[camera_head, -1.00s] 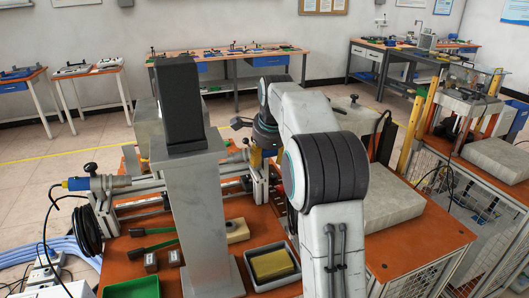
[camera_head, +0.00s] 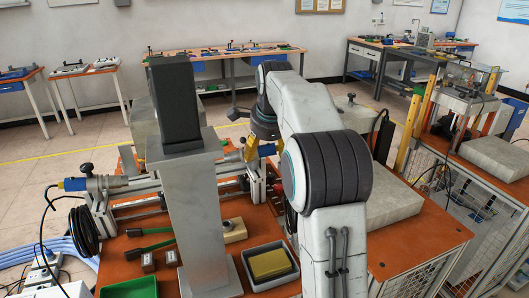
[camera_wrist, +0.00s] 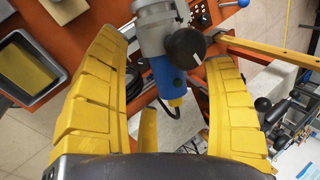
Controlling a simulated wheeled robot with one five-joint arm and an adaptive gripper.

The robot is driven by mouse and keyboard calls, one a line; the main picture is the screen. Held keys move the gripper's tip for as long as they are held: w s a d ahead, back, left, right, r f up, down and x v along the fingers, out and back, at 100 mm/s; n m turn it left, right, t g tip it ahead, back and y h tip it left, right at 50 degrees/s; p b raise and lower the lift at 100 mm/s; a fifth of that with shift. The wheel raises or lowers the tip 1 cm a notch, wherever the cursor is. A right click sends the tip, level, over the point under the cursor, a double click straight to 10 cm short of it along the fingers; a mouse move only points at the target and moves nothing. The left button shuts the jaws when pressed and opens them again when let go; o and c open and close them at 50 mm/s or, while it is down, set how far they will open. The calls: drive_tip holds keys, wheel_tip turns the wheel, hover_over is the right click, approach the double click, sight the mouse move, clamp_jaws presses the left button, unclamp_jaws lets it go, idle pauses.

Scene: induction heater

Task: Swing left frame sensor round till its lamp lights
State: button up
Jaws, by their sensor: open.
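In the wrist view a sensor (camera_wrist: 166,77) with a grey clamp, blue body, black knob and yellow end lies between the yellow fingers of my gripper (camera_wrist: 168,52). The fingers are open, with a gap on both sides of the sensor. In the head view my arm partly hides this sensor at the right end of the metal frame (camera_head: 137,200). A second blue-and-yellow sensor (camera_head: 76,184) with a black knob sits at the frame's left end, away from my gripper. I cannot tell which one the task calls left. No lit lamp can be made out.
The frame stands on an orange bench top. A grey tray (camera_head: 247,277) with a yellow block, a green bin (camera_head: 130,288) and green-handled tools lie in front. A grey column (camera_head: 203,220) blocks part of the head view. A stone slab (camera_head: 385,200) is to the right.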

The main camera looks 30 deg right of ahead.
drive_tip(key=v, duration=0.9)
drive_tip(key=shift+r, duration=0.1)
drive_tip(key=shift+c, duration=0.2)
